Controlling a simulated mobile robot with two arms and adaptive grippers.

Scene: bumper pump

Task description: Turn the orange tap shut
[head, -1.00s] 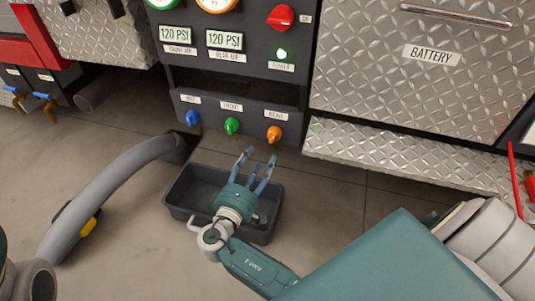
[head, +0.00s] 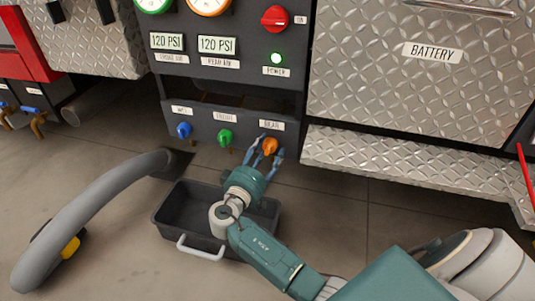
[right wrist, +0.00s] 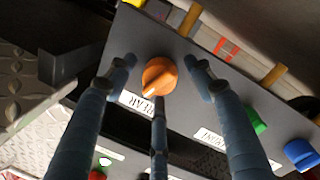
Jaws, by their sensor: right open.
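The orange tap (head: 270,145) is the rightmost of three coloured taps on the lower panel of the pump console. It also shows in the right wrist view (right wrist: 159,77), with a paler pointer mark on its round face. My right gripper (head: 264,153) is open just in front of it, its fingers spread around the knob. In the right wrist view the fingers (right wrist: 163,85) stand on both sides of the tap and below it, and contact is not clear. The tap's label reads REAR in the right wrist view. My left gripper is not in view.
A green tap (head: 225,137) and a blue tap (head: 184,130) sit left of the orange one. A dark tray (head: 166,229) with a pale handle lies on the floor under my right arm. A grey hose (head: 97,205) lies left. A metal step (head: 400,165) juts out at right.

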